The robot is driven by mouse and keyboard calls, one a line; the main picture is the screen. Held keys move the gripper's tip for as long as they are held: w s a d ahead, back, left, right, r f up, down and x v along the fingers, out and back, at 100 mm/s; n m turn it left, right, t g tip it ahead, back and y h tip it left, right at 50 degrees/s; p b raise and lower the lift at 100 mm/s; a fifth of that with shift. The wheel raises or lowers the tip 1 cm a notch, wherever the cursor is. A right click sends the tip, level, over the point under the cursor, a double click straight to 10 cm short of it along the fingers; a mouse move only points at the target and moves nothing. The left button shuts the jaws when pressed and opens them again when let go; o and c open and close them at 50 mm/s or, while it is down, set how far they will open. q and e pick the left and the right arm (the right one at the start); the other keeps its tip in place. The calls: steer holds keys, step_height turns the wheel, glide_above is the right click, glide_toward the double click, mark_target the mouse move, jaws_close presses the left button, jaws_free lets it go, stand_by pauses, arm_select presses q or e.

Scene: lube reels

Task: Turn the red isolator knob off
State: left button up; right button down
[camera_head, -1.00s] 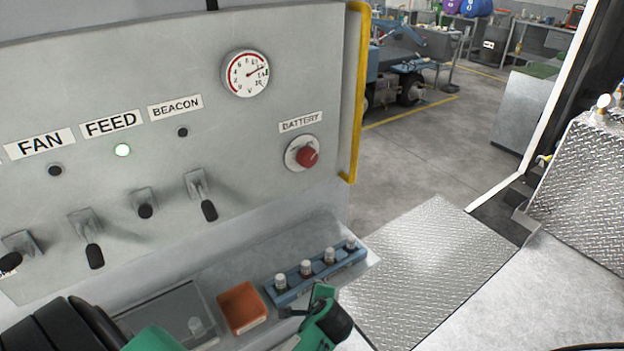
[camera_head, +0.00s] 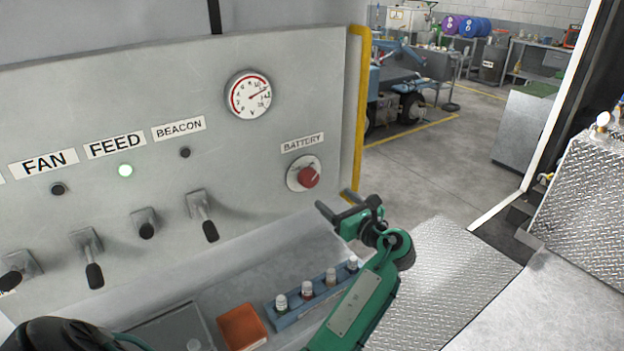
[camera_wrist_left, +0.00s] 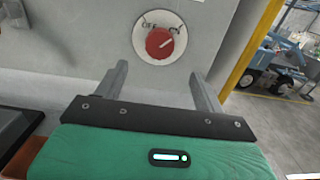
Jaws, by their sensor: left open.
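The red isolator knob (camera_head: 308,177) sits on a round white plate under the BATTERY label (camera_head: 302,142) on the grey panel. In the left wrist view the knob (camera_wrist_left: 160,43) is near the top centre, with OFF marked at its upper left and ON at its upper right. The knob's grip ridge tilts toward the upper right, on the ON side. My left gripper (camera_head: 336,203) is open and empty, just below and right of the knob, apart from it. Its two fingers (camera_wrist_left: 160,78) point toward the panel below the knob. My right gripper is not in view.
A tray with vials (camera_head: 306,301) and an orange box (camera_head: 242,328) lie on the ledge below. Several toggle switches (camera_head: 203,217) line the panel. A yellow rail (camera_head: 357,110) edges the panel at right. Open floor lies beyond.

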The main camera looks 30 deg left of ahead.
mark_target(312, 181)
arm_select(q)
steer(key=p+x, duration=0.3)
steer(key=x, duration=0.7)
steer(key=shift+r, duration=0.2)
steer(key=shift+x, duration=0.85)
steer(key=shift+f, duration=0.15)
steer(key=shift+c, duration=0.4)
steer(key=c, duration=0.9)
